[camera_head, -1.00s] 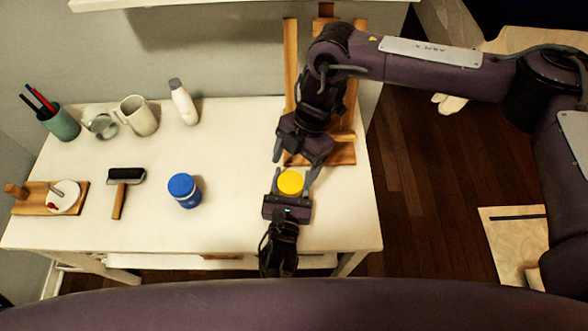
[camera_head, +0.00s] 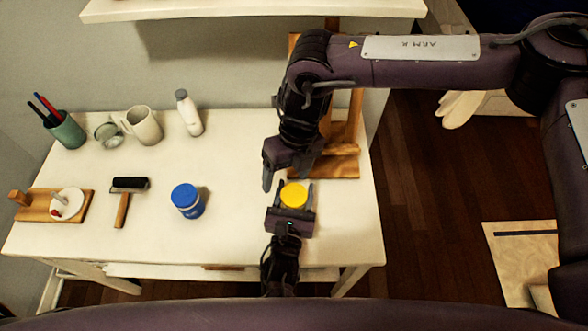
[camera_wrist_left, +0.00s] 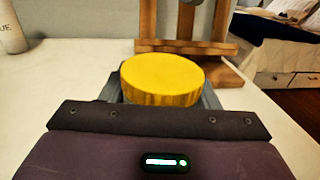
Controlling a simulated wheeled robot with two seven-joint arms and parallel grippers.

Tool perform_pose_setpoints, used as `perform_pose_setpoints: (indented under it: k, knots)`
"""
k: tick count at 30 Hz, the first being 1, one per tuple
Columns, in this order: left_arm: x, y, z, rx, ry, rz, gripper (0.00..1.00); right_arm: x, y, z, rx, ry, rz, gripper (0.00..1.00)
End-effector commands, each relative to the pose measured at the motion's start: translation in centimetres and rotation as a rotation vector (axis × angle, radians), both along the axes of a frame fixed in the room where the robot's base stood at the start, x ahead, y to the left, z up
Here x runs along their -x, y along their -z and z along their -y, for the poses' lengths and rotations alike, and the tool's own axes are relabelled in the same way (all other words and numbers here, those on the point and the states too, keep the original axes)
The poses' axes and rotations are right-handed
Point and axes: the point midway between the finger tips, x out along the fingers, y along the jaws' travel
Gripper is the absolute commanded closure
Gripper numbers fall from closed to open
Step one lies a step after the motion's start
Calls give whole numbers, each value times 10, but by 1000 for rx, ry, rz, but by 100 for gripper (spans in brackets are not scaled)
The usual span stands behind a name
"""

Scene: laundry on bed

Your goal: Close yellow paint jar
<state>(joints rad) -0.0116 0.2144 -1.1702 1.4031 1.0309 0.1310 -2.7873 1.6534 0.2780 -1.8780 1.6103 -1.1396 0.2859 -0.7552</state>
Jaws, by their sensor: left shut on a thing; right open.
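The yellow paint jar shows mainly as its yellow lid (camera_head: 293,195), seen from above on the right part of the table. In the left wrist view the round lid (camera_wrist_left: 163,79) looks level; the jar body below it is hidden. I cannot tell whether the lid is fully seated. My left gripper (camera_head: 294,197) comes from the table's front edge and is shut around the jar. My right gripper (camera_head: 289,182) is open and empty, just behind and above the jar, beside the lid and apart from it.
A blue-lidded jar (camera_head: 187,201) stands left of the grippers. Further left are a roller (camera_head: 129,186), a wooden board (camera_head: 39,206), a mug (camera_head: 143,127), a white bottle (camera_head: 189,114) and a green pen cup (camera_head: 67,132). A wooden easel (camera_head: 340,163) stands behind my right gripper.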

Motion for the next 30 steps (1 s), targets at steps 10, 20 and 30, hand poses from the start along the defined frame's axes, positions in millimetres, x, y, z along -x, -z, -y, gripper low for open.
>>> perform_pose_setpoints:
  k: [10, 20, 30]
  knots:
    - [0, 0, 0, 0, 0, 0, 100, 3, -8, -2, -59, -900, 205, 27]
    - [0, 0, 0, 0, 0, 0, 100, 4, -12, 6, -81, -1730, 304, 27]
    - [0, 0, 0, 0, 0, 0, 100, 2, -14, 14, -91, -2172, 307, 27]
